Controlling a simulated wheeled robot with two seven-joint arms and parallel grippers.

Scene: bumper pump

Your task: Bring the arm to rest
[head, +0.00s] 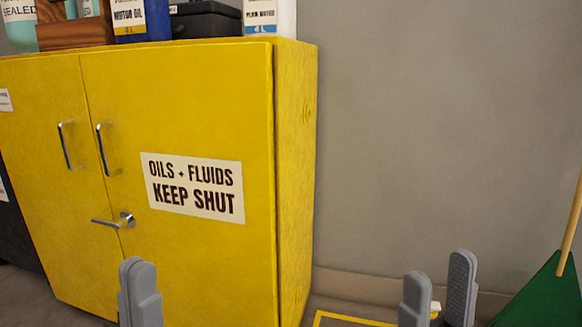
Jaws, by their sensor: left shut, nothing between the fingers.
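My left gripper (140,290) shows at the bottom left, in front of the yellow cabinet. Its two grey fingers are together with nothing between them. My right gripper (437,295) is at the bottom right, in front of the grey wall. Its two fingers stand apart. A small pale thing shows low between them, mostly hidden, and I cannot tell what it is. The arms behind both grippers are out of view.
The yellow cabinet (200,260) has its doors shut, with two upright handles and a lever (113,220). Bottles, boxes and a black case (205,22) stand on top. A yellow-edged floor area (345,319) lies right of it. A green object with a wooden pole (545,295) is far right.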

